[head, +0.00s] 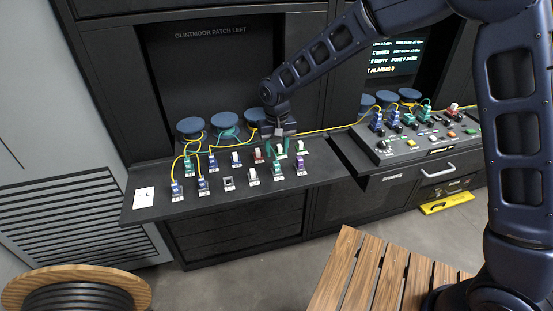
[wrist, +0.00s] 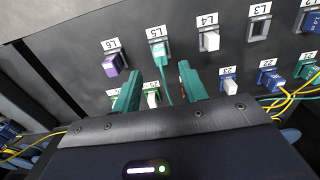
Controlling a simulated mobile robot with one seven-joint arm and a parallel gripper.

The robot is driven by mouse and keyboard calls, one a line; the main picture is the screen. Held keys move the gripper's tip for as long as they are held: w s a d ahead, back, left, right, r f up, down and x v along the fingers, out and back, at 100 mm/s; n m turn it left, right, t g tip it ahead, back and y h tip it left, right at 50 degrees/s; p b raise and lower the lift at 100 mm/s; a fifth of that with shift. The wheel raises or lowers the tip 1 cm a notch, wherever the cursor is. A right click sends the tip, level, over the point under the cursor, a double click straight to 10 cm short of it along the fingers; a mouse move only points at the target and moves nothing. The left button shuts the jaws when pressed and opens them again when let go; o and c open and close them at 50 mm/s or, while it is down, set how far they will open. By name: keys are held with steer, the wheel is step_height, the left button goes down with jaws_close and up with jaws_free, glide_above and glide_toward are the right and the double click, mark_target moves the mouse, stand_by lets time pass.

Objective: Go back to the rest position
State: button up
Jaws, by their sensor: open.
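My gripper (head: 282,148) is over the back row of the left patch shelf (head: 330,168), its two teal fingers apart. The wrist view shows the open fingers (wrist: 162,82) with a thin teal cable (wrist: 167,92) running between them. That cable comes from a teal plug (wrist: 159,60) in the port marked L5. The plug sits beyond the fingertips, apart from them. A green-and-white plug (wrist: 152,97) shows low between the fingers. Whether the fingers touch the cable cannot be told.
A purple plug (wrist: 111,66) at L6 and a white one (wrist: 209,41) at L4 stand close by. L3 (wrist: 258,29) looks empty. Blue round spools (head: 228,120) with yellow cables stand behind. A slatted wooden table (head: 350,280) and cable reel (head: 75,275) are in front.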

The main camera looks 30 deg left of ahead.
step_height(320, 180, up, 4)
stand_by(0.5)
steer(key=w+d+r+m+t, duration=0.1)
steer(key=w+d+r, duration=0.45)
steer(key=d, duration=0.25)
steer(key=w+d+r+m, duration=0.1)
steer(key=w+d+r, duration=0.3)
steer(key=w+d, duration=0.3)
steer(key=w+d+r+m+t+y, duration=0.1)
steer(key=d+r, duration=0.2)
steer(key=d, duration=0.6)
steer(key=w+d+r+m, duration=0.1)
steer(key=w+d+r, duration=0.15)
steer(key=d, duration=0.75)
steer(key=s+d+r+m+t, duration=0.1)
steer(key=s+d+r, duration=0.1)
steer(key=d, duration=0.6)
steer(key=s+d+r+m, duration=0.1)
steer(key=s+d+r, duration=0.1)
steer(key=d, duration=0.6)
steer(key=s+d+f+m+t+h, duration=0.1)
steer(key=s+d+f+m, duration=0.1)
steer(key=s+d, duration=0.8)
steer(key=d+m, duration=0.1)
steer(key=d, duration=0.2)
steer(key=shift+t, duration=0.3)
